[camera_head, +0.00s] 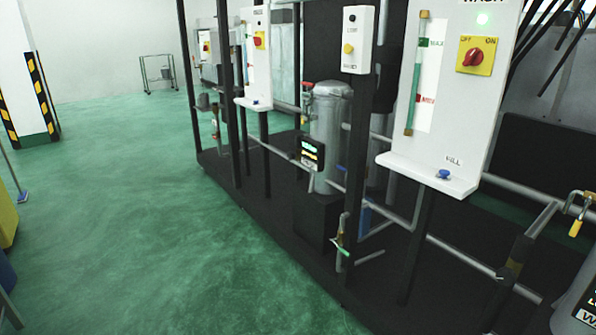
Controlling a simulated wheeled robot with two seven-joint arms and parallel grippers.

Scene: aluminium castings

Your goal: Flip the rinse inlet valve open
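No valve carries a readable rinse inlet label, so I cannot tell which one it is. A small valve with a red handle (308,84) sits on piping beside the grey cylindrical tank (330,130). A valve with a green handle (341,243) is low on the pipework in front of the skid. A brass valve with a yellow lever (576,228) is at the right edge. A farther white panel (256,75) has a small label too blurred to read. Neither of my grippers is in view.
The near white panel (450,110), its top label cut off, has a red switch (477,54) and a blue FILL knob (443,174). Black posts and pipes line the skid (290,225). Green floor (140,200) is open at left. A striped pillar (40,95) stands far left.

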